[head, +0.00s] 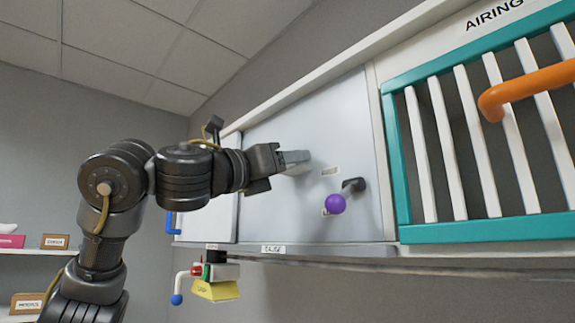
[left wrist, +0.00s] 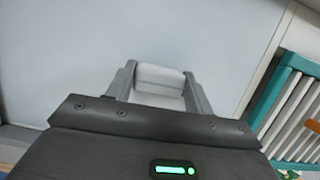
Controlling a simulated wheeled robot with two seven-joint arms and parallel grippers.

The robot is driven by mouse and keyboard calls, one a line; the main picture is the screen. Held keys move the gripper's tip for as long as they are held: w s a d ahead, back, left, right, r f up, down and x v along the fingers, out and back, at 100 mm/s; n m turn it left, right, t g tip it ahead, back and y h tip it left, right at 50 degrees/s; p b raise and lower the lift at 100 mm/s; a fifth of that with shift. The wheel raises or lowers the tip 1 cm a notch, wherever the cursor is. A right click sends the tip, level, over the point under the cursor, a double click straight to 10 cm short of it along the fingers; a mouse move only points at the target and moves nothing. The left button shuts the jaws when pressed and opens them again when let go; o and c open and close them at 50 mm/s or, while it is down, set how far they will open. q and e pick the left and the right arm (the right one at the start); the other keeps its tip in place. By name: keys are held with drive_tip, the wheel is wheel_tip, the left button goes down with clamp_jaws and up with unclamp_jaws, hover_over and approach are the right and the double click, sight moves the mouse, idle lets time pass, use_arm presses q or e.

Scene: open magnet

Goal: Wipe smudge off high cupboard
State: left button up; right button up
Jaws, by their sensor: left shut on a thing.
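The high cupboard has a smooth pale grey door (head: 270,215), which also fills much of the left wrist view (left wrist: 60,60). My left gripper (head: 296,160) is raised in front of this door. In the left wrist view its two fingers (left wrist: 158,88) are shut on a white block-like wiper (left wrist: 160,76). The wiper is close to the door, but I cannot tell whether it touches. A small pale patch (head: 330,171) lies on the door right of the gripper; I cannot tell if it is a smudge or a label. My right gripper is not in view.
A teal slatted door (head: 480,232) with an orange handle (head: 530,88) is at the right. A yellow block (head: 216,291) and a blue-tipped lever (head: 177,298) are below the cupboard. Shelves (head: 38,251) stand at the far left.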

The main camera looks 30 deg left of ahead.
use_arm(q)
drive_tip(key=s, duration=0.1)
drive_tip(key=s+a+b, duration=0.1)
drive_tip(key=s, duration=0.3)
drive_tip(key=shift+a, duration=0.25)
drive_tip(key=s, duration=0.1)
drive_tip(key=s+a+b, duration=0.1)
drive_tip(key=s, duration=0.1)
idle(0.4)
drive_tip(key=shift+w+d, duration=0.1)
drive_tip(key=shift+w, duration=0.05)
